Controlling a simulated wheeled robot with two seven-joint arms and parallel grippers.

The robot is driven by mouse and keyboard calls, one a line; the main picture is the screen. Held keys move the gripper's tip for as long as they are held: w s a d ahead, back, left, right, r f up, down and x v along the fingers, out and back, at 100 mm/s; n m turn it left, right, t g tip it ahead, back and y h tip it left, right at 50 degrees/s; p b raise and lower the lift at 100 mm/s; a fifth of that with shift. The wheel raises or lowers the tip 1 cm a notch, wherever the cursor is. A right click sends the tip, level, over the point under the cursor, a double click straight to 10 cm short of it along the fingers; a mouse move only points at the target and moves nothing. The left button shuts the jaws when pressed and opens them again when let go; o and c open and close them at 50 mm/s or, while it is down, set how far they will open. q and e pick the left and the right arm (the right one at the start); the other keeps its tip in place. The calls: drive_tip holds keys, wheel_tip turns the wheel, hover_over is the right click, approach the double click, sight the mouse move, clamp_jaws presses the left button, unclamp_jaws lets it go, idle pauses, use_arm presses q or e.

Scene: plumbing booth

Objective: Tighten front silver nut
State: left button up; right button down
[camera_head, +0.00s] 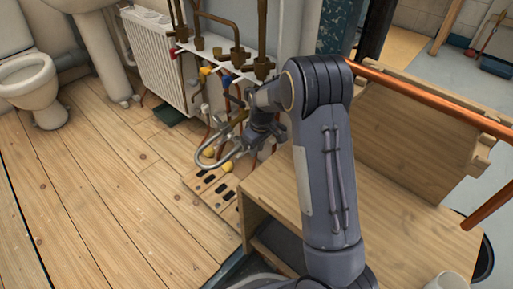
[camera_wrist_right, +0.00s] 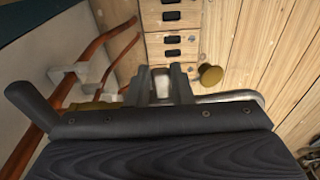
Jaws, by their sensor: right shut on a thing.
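My right gripper (camera_wrist_right: 160,72) is shut on a small pale silver piece (camera_wrist_right: 162,86), which appears to be the front silver nut. The dark fingers stand on both sides of it, and its lower part is hidden by the gripper body. A bent silver pipe (camera_wrist_right: 243,96) runs beside the fingers. In the head view the silver pipe (camera_head: 228,158) curves in front of the pipework. There my right gripper is small and partly hidden behind my wrist, so the grip is unclear. My left gripper is not in view.
Copper pipes (camera_wrist_right: 82,85) and a brass knob (camera_wrist_right: 209,75) are close to the gripper. A slotted wooden board (camera_head: 207,186) lies below. A wooden bench (camera_head: 390,215) stands at right, with a long copper pipe (camera_head: 430,95) above it. The plank floor (camera_head: 90,190) at left is clear.

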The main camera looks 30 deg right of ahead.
drive_tip(key=c, duration=1.3)
unclamp_jaws()
drive_tip(key=shift+r, duration=0.15)
drive_tip(key=r+p, duration=0.1)
drive_tip(key=r, duration=0.1)
drive_tip(key=r+p, duration=0.1)
drive_tip(key=r, duration=0.2)
drive_tip(key=s+r+p, duration=0.1)
drive_tip(key=r+p, duration=0.1)
drive_tip(key=shift+d+r, duration=0.15)
drive_tip(key=shift+r, duration=0.1)
